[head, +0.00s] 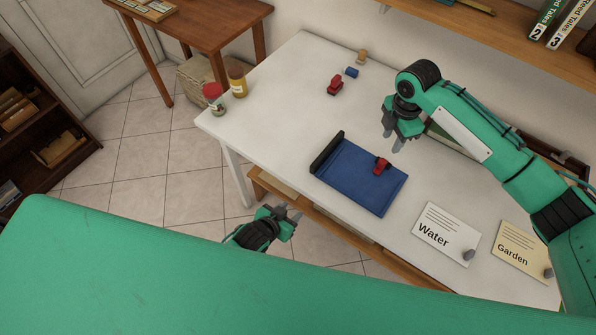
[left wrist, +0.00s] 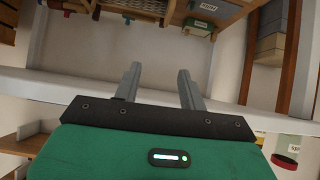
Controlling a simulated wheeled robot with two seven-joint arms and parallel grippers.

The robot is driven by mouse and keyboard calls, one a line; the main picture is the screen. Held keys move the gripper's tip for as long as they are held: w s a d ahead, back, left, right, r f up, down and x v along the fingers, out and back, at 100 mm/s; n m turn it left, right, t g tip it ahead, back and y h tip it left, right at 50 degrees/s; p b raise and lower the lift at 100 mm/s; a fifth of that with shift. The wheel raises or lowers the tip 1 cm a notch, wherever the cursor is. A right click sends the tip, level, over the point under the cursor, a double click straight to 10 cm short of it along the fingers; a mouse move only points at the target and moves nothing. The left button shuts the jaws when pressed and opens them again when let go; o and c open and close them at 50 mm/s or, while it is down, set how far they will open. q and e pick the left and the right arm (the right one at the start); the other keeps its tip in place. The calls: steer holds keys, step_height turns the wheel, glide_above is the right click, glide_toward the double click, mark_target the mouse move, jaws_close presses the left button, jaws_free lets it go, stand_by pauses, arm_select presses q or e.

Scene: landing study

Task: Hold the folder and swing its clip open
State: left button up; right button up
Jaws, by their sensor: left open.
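The blue folder (head: 358,188) lies flat on the white table, near its front edge. A raised dark bar (head: 327,153) runs along its left end. A small red piece (head: 381,166) sits on its right half; I cannot tell which part is the clip. My left gripper (head: 291,215) is open and empty, in front of the table edge and apart from the folder. In the left wrist view its two fingers (left wrist: 158,76) stand apart with nothing between them. My right gripper (head: 392,142) is above the table beyond the folder, its fingers apart and empty.
A "Water" card (head: 446,233) and a "Garden" card (head: 520,250) lie right of the folder, each with a grey stone. A red object (head: 335,85) and a blue one (head: 352,72) are at the back. The table's left-middle (head: 270,105) is clear.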

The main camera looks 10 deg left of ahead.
arm_select(q)
step_height(320, 180, up, 9)
steer(key=w+d+t+h, duration=0.1)
steer(key=w+d, duration=0.1)
steer(key=t, duration=0.1)
glide_toward(325, 151)
steer(key=shift+m, duration=0.3)
steer(key=x, duration=0.9)
steer(key=shift+d, duration=0.1)
jaws_close()
